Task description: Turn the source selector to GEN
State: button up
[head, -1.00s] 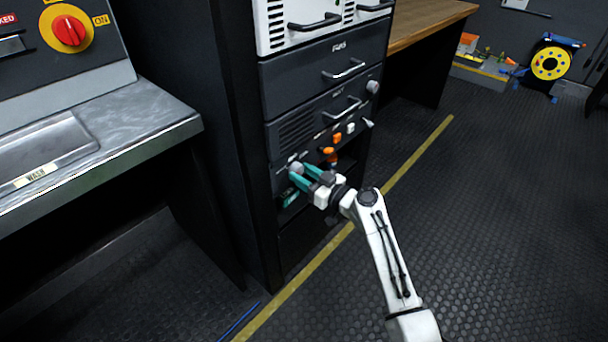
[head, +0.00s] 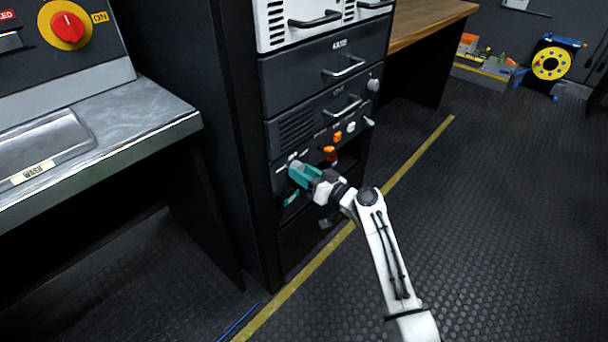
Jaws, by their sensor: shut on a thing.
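The source selector (head: 297,165) is a small grey knob low on the dark rack panel, at its left side. My gripper (head: 299,174) has teal fingers and is shut on the knob. The fingers cover most of the knob, so its pointer and the position it stands at are hidden. The small white labels around it are too small to read, and I cannot make out GEN.
Orange connectors (head: 330,149) and a light knob (head: 351,127) sit right of the selector. Drawer handles (head: 344,67) stick out above. A metal counter (head: 100,130) with a red rotary switch (head: 67,27) stands left.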

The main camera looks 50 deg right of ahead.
jog(key=shift+m+p, duration=3.3)
jog(key=shift+m, duration=6.8)
jog(key=shift+s, duration=0.1)
jog(key=o, duration=1)
jog(key=shift+r, duration=0.1)
jog(key=shift+o, duration=0.2)
jog(key=s+p, duration=0.1)
jog(key=s, duration=0.9)
jog(key=shift+s+d, duration=0.15)
jog(key=shift+s, duration=0.2)
